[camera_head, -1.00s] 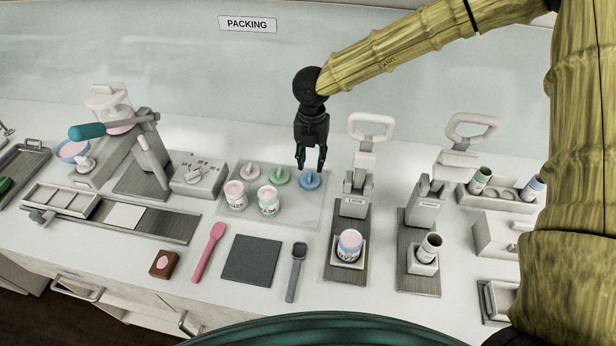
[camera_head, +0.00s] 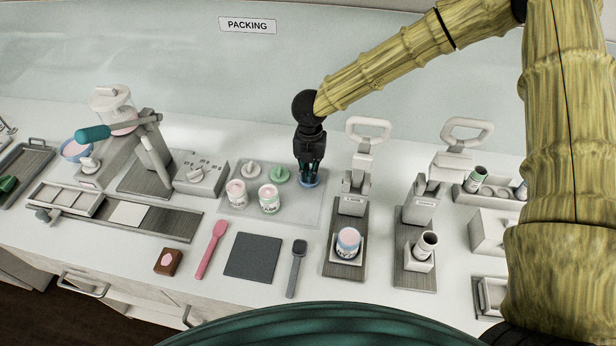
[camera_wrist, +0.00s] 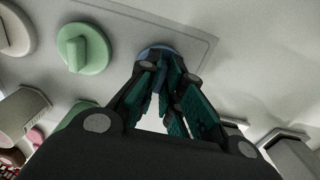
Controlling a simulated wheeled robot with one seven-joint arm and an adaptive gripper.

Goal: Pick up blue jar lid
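The blue jar lid (camera_head: 309,184) lies on the pale mat, at the right of the lid row. My gripper (camera_head: 309,178) points down right over it and hides most of it. In the wrist view the lid's blue rim (camera_wrist: 158,47) shows behind the fingertips of my gripper (camera_wrist: 170,74). The fingers are on either side of the lid's raised middle. I cannot tell whether they press on it. The lid looks flat on the mat, with no visible lift.
A green lid (camera_head: 279,175) and a cream lid (camera_head: 252,171) lie to the left. Two filled jars, one pink-topped (camera_head: 236,193) and one green-labelled (camera_head: 269,199), stand in front on the mat (camera_head: 296,212). A lever press (camera_head: 355,190) stands close to the right.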

